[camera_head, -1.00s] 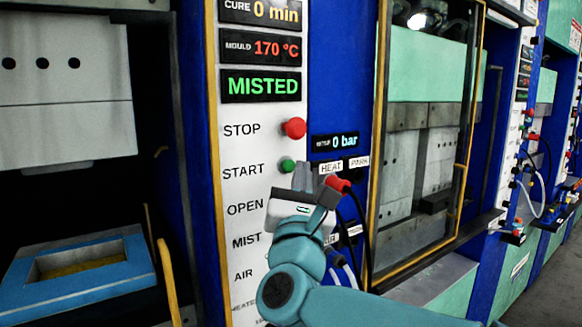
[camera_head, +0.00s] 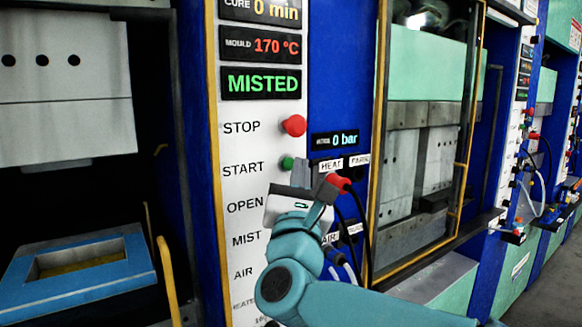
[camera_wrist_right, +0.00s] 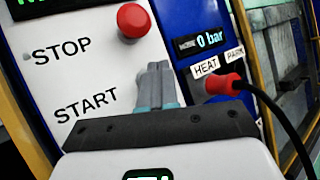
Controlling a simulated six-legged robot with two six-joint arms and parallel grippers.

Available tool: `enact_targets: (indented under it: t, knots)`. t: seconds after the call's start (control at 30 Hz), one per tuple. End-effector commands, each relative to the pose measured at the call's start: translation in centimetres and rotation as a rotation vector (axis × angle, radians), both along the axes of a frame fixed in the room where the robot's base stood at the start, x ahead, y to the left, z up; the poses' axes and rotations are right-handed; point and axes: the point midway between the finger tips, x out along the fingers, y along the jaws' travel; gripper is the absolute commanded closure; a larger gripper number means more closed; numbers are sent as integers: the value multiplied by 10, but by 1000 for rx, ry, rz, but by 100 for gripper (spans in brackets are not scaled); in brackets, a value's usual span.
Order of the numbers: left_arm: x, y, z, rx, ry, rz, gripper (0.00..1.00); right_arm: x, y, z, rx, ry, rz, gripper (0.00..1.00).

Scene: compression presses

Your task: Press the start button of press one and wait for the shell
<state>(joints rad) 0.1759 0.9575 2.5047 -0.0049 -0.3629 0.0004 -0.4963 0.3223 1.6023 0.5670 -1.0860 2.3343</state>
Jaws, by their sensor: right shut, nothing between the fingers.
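The white control panel (camera_head: 236,205) has a red STOP button (camera_head: 293,125), which also shows in the right wrist view (camera_wrist_right: 133,20). Below it is the green START button (camera_head: 287,162). My right gripper (camera_head: 301,172) is shut and empty, its fingertips at the lower right edge of the START button in the head view. Whether they touch it, I cannot tell. In the right wrist view the closed fingers (camera_wrist_right: 155,84) point at the panel right of the word START, and the button is hidden. The display (camera_head: 261,83) reads MISTED. My left gripper is out of view.
At left is an open press with a grey upper block (camera_head: 65,110) and a blue-framed lower mould (camera_head: 80,270). A red plug (camera_head: 338,182) with a black cable sits close right of my right gripper. A yellow-framed glass door (camera_head: 430,150) stands further right.

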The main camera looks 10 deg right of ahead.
Motion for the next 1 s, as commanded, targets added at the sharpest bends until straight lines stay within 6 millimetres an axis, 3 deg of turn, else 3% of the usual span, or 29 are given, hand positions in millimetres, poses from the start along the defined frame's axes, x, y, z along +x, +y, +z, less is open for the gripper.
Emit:
enact_targets:
  t: [1.0]
  knots:
    - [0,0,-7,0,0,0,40,10,4,0,-1,0,0,100]
